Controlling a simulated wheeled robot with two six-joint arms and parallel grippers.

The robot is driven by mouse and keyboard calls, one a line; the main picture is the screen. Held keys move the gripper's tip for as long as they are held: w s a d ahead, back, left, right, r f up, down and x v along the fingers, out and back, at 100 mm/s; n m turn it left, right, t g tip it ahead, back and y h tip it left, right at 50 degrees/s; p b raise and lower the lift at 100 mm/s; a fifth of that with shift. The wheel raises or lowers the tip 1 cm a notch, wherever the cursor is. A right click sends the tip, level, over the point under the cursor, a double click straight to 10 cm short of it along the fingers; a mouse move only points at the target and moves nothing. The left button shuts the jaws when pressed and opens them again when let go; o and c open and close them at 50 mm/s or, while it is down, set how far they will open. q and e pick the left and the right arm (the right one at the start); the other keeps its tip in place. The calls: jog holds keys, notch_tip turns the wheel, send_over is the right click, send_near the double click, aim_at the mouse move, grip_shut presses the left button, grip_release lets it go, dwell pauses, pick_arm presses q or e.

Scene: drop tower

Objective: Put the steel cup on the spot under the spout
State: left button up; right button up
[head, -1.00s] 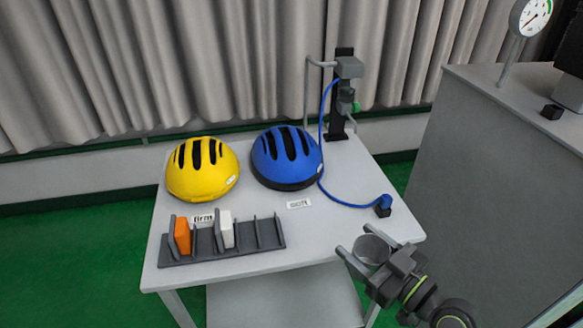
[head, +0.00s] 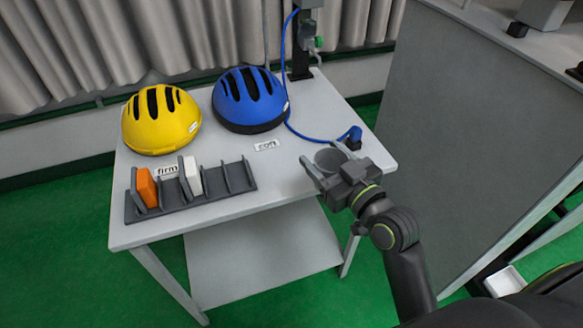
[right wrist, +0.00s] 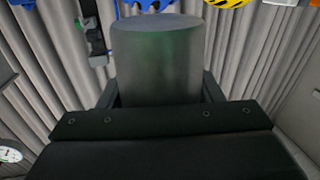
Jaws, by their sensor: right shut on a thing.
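The steel cup (head: 327,157) is a plain grey cylinder. My right gripper (head: 322,164) is shut on it, with a finger on either side, at the front right part of the white table (head: 225,222). I cannot tell whether the cup touches the tabletop. In the right wrist view the cup (right wrist: 157,60) fills the middle between the fingers. A dark stand (head: 301,55) with a green knob is at the back of the table, its top cut off. I cannot make out a spout or a marked spot. My left gripper is not in view.
A blue helmet (head: 248,98) and a yellow helmet (head: 160,122) lie at the back. A grey rack (head: 218,190) with an orange and a white block stands in front. A blue hose (head: 310,135) ends at a small block beside my gripper. A grey cabinet (head: 450,110) is at the right.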

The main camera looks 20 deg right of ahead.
jog(key=w+a+f, duration=0.1)
jog(key=w+f, duration=0.1)
jog(key=w, duration=0.1)
jog(key=w+f, duration=0.1)
jog(key=w, duration=0.3)
jog(key=w+a+f, duration=0.1)
jog(key=w+f, duration=0.1)
jog(key=w, duration=0.1)
jog(key=shift+w+a+f+b, duration=0.2)
jog(key=shift+a+f+b, duration=0.1)
jog(key=shift+a+b, duration=0.1)
jog(key=shift+w+a+f, duration=0.2)
jog(key=shift+w+f, duration=0.3)
jog(key=shift+w, duration=0.3)
jog(key=shift+w+a+f, duration=0.2)
jog(key=shift+w+f, duration=0.3)
jog(key=shift+w, duration=0.25)
jog(key=shift+f, duration=0.1)
jog(key=shift+f+b, duration=0.2)
jog(key=shift+b, duration=0.25)
jog(key=o, duration=1)
jog(key=shift+r, duration=0.1)
